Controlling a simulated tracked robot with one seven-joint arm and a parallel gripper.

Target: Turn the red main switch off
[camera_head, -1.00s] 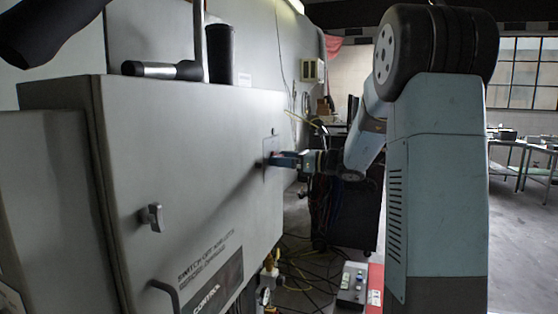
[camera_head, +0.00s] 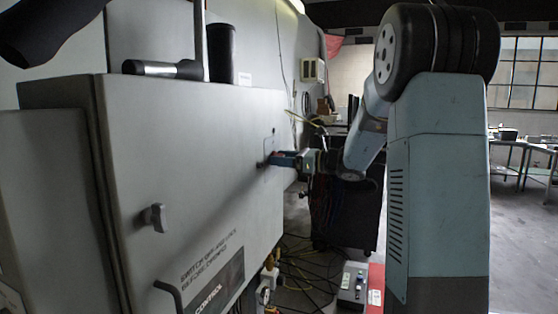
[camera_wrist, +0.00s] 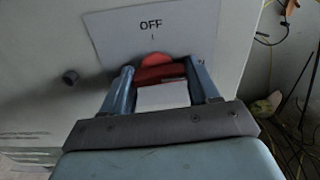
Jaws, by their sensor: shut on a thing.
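The red main switch (camera_wrist: 160,68) shows in the wrist view on a pale plate (camera_wrist: 190,28) marked OFF with a small tick below the word. My gripper (camera_wrist: 162,80) is shut on the switch, one blue finger on each side of it. The fingers and palm hide much of the switch, so I cannot tell its exact angle. In the head view my gripper (camera_head: 274,160) reaches the front of the grey cabinet (camera_head: 200,130) from the right, and the switch is hidden there.
The cabinet door has a latch (camera_head: 154,217) and a handle (camera_head: 170,294). A dark cup (camera_head: 222,53) and a lamp-like tube (camera_head: 160,68) are on top. Cables (camera_head: 300,270) lie on the floor.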

